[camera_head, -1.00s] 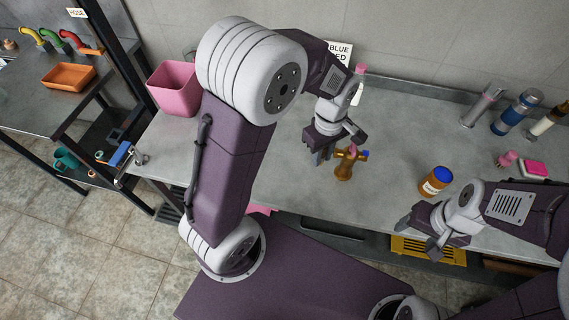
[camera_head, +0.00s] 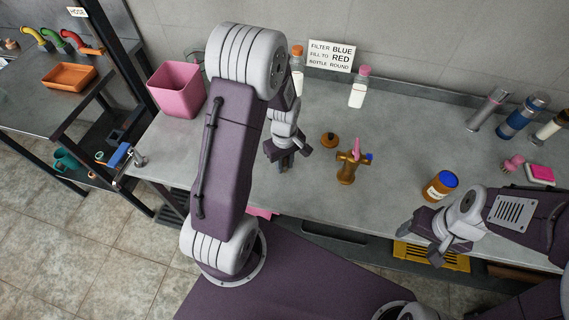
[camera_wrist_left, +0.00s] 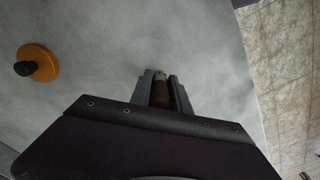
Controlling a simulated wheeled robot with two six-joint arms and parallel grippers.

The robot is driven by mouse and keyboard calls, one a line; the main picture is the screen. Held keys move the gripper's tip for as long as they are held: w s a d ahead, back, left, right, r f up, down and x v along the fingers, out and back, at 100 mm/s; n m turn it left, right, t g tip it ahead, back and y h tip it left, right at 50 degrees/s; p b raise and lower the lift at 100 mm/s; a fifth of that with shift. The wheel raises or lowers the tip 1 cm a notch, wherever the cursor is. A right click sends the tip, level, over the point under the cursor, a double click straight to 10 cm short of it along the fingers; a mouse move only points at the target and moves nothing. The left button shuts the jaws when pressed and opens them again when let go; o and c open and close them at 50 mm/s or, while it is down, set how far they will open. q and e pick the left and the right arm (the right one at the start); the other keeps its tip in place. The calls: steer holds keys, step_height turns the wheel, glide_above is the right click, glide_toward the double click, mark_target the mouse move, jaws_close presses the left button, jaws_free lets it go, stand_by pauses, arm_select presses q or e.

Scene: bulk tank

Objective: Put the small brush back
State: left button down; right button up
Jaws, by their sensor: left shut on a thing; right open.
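My left gripper (camera_head: 285,163) is low over the grey bench, left of a brass fitting. In the left wrist view its fingers (camera_wrist_left: 160,80) are shut on a slim brown piece (camera_wrist_left: 161,93) with a pale tip. I cannot tell if this is the small brush; most of it is hidden. The brass fitting (camera_head: 346,170) stands upright with a pink piece (camera_head: 356,149) on top and a blue knob at its side. My right gripper (camera_head: 428,240) is open near the bench's front edge, below an amber jar (camera_head: 440,186) with a blue lid.
A brown disc (camera_head: 330,140) with a dark knob lies beside the fitting; it also shows in the left wrist view (camera_wrist_left: 46,66). A pink bin (camera_head: 176,90) stands at left. Two capped bottles (camera_head: 358,94) stand behind. A pink item (camera_head: 512,163) and a pink block (camera_head: 540,173) lie at right.

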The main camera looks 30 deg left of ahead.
arm_select(q)
steer(key=shift+f, duration=0.1)
steer(key=c, duration=1.2)
jaws_free()
steer(key=shift+c, duration=0.2)
